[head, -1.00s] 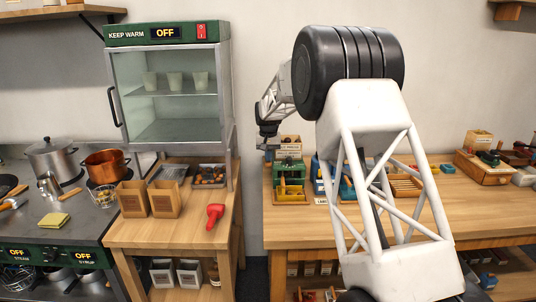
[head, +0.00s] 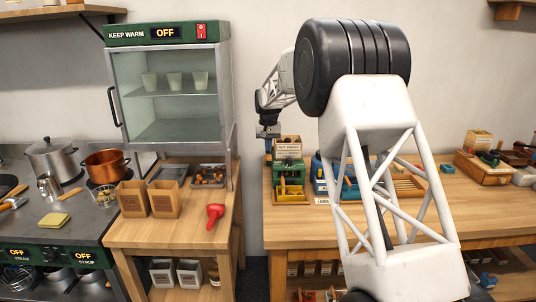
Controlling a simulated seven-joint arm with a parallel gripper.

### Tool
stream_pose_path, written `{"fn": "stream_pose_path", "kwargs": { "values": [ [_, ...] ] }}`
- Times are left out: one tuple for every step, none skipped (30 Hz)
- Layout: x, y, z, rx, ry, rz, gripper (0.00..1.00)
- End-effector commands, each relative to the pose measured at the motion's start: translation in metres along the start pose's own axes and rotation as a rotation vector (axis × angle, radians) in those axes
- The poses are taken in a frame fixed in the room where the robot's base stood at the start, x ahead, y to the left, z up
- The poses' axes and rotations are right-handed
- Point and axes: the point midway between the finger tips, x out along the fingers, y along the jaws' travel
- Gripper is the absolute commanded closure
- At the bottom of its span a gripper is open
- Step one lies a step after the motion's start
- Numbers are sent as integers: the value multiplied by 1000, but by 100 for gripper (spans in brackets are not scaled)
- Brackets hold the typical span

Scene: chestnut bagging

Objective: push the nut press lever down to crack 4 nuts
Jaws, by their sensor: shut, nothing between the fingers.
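The nut press appears to be the small green machine (head: 288,176) with yellow parts at the left end of the right-hand wooden table. A tan box-like part (head: 288,143) with a dark label stands above it. My gripper (head: 268,148) is at the upper left of the press, pointing down. It is shut with nothing held. At this size I cannot tell whether it touches the press. The lever's position and any nuts in the press are too small to make out.
A blue machine (head: 320,178) stands right of the press, partly hidden by my arm. A gap separates the two tables.

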Motion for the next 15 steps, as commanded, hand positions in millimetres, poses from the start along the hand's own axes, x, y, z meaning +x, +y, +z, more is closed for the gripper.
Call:
{"fn": "stream_pose_path", "kwargs": {
  "values": [
    [0,0,0,0,0,0,100],
    [0,0,0,0,0,0,100],
    [0,0,0,0,0,0,100],
    [0,0,0,0,0,0,100],
    [0,0,0,0,0,0,100],
    [1,0,0,0,0,0,100],
    [1,0,0,0,0,0,100],
    [2,0,0,0,0,0,100],
    [3,0,0,0,0,0,100],
    [4,0,0,0,-1,0,100],
    [6,0,0,0,-1,0,100],
    [8,0,0,0,-1,0,100],
    [9,0,0,0,-1,0,100],
    [11,0,0,0,-1,0,100],
    [13,0,0,0,-2,0,100]
  ]
}}
